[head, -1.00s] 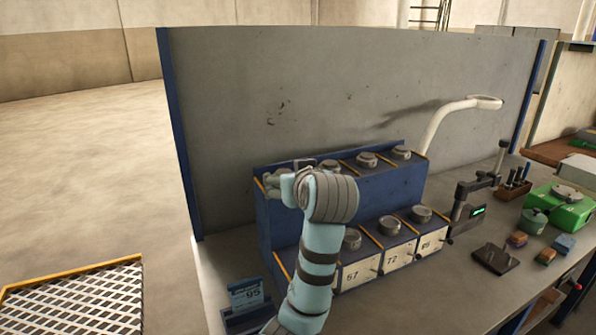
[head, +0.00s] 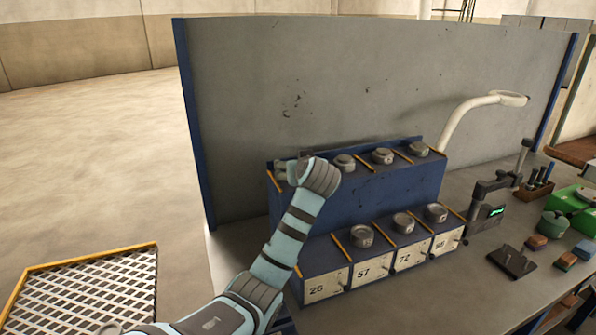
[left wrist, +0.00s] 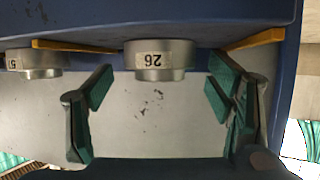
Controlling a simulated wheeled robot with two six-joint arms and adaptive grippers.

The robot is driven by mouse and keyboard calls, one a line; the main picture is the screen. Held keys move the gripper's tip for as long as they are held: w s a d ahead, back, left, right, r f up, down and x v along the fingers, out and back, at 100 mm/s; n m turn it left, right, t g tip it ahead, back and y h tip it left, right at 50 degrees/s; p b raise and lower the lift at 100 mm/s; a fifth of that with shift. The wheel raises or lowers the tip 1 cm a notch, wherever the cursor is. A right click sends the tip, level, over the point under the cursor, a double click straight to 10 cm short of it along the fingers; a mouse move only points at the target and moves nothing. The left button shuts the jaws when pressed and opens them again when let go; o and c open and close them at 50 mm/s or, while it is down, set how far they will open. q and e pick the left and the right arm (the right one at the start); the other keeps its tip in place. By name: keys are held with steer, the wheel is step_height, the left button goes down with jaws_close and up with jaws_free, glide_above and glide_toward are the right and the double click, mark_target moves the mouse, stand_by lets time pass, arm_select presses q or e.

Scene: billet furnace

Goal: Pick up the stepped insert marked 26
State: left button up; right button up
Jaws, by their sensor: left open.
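The stepped insert marked 26 (left wrist: 158,58) is a round metal piece. In the left wrist view its label appears upside down, and it sits on the blue rack (left wrist: 90,12) between orange dividers. My left gripper (left wrist: 158,82) is open, one finger to each side of the insert, with gaps showing on both sides. In the head view my left gripper (head: 292,172) is at the left end of the rack's upper tier (head: 395,185). My own wrist hides most of the insert there. My right gripper is not in view.
A second insert (left wrist: 34,63) stands beside it in the left wrist view. Other inserts (head: 382,156) stand on the upper tier, and more (head: 362,235) on the lower tier above numbered plates. A grey panel (head: 350,80) rises behind. A bent white lamp arm (head: 470,115) stands right.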

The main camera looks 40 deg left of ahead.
arm_select(q)
steer(key=shift+s, duration=0.1)
steer(key=shift+c, duration=0.7)
jaws_close()
steer(key=shift+r, duration=0.1)
